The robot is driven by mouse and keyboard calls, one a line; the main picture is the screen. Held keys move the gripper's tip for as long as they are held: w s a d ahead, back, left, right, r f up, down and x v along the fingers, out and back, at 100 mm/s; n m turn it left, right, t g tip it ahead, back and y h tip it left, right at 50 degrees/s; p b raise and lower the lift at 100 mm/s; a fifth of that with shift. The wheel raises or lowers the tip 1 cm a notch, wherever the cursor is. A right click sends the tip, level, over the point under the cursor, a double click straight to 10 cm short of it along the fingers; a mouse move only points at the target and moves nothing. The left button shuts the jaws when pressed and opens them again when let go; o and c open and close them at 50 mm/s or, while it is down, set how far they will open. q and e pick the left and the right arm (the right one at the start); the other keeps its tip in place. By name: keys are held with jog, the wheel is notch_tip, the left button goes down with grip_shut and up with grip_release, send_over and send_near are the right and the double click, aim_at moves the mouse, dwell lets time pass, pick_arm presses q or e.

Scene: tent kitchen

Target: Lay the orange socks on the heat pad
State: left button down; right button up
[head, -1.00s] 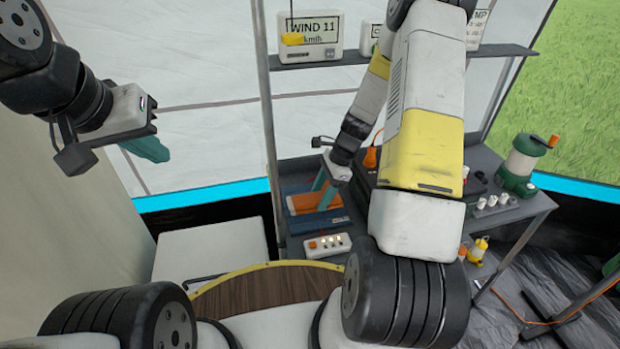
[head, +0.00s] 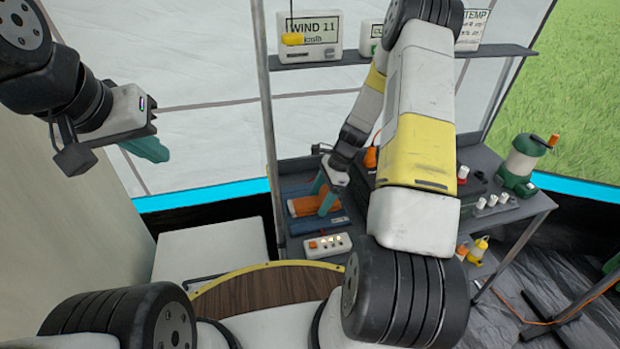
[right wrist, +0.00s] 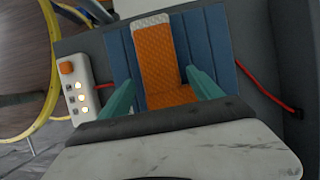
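The orange socks (right wrist: 155,50) lie flat on the blue ribbed heat pad (right wrist: 207,45) in the right wrist view, with blue bare on both sides. In the head view the socks (head: 303,206) show as an orange patch on the blue pad (head: 320,223), partly covered by my gripper. My right gripper (right wrist: 162,80) has its two teal fingers spread wide, one on each side of the socks' near end. It also shows in the head view (head: 323,194), low over the pad. My left gripper (head: 147,149) hangs in the air at the left, away from the pad; its finger gap is hidden.
A white control box (head: 328,245) with an orange knob and lit buttons sits beside the pad's near edge. A red cord (right wrist: 268,90) runs along the other side. A green lantern (head: 521,165) stands at the right of the bench. A shelf (head: 390,58) with display boxes is above.

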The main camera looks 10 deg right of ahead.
jog(key=shift+r, duration=0.1)
jog(key=v, duration=1.2)
jog(key=s+a+r+n+t, duration=0.1)
jog(key=s+r+n, duration=0.1)
jog(key=r, duration=0.4)
jog(key=s+a+r+n, duration=0.1)
jog(key=a+r+n, duration=0.15)
jog(key=r, duration=0.25)
jog(key=s+a+r+n+t+h, duration=0.1)
jog(key=s+a+r+n+t, duration=0.1)
jog(key=s+r+n, duration=0.5)
jog(key=s+a+r+n+t+h, duration=0.1)
jog(key=s+a+r+n+t, duration=0.2)
jog(key=s, duration=0.9)
jog(key=shift+s+r+n, duration=0.3)
jog(key=shift+r+n, duration=1.55)
jog(key=shift+r, duration=0.95)
